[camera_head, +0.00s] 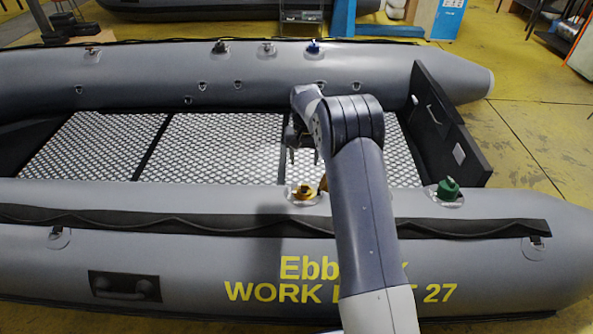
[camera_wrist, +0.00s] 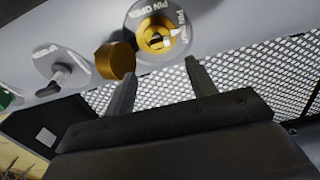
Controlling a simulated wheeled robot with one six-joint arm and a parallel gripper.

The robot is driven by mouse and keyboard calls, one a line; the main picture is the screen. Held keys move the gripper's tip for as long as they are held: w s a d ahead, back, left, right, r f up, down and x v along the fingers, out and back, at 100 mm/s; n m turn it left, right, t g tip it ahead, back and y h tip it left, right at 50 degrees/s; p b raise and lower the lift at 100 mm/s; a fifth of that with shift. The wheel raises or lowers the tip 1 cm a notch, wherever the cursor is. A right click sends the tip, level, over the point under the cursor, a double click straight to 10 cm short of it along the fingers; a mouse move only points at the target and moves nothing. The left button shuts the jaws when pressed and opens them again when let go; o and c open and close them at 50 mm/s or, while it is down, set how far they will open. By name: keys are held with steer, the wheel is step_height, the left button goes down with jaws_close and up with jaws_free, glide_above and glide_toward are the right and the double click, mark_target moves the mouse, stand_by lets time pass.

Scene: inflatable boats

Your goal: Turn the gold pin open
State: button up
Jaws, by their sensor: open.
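The gold valve (camera_head: 303,190) sits on the near grey tube, left of my arm. In the wrist view its gold pin (camera_wrist: 157,40) shows inside a round pale plate lettered "PIN OPEN" on one side, with partly readable lettering on the other. A gold cap (camera_wrist: 115,61) is off the valve, beside its plate. My gripper (camera_wrist: 160,68) is open and empty, its two fingers apart below the plate in the wrist view, not closed on the pin. The left fingertip appears very close to the cap; I cannot tell whether they touch. In the head view my gripper (camera_head: 304,148) is above the boat floor.
A pale valve plate (camera_wrist: 62,70) with a dark and white pin is beside the gold one; my arm hides it in the head view. A green valve (camera_head: 448,189) stands farther right. The far tube (camera_head: 150,77) carries several more valves. A dark transom (camera_head: 450,125) closes the right end.

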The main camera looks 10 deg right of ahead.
mark_target(303, 184)
step_height(303, 184, down, 11)
steer(key=shift+r+b, duration=0.15)
steer(key=shift+b, duration=0.95)
steer(key=shift+c, duration=0.2)
steer(key=c, duration=0.9)
steer(key=shift+c, duration=0.2)
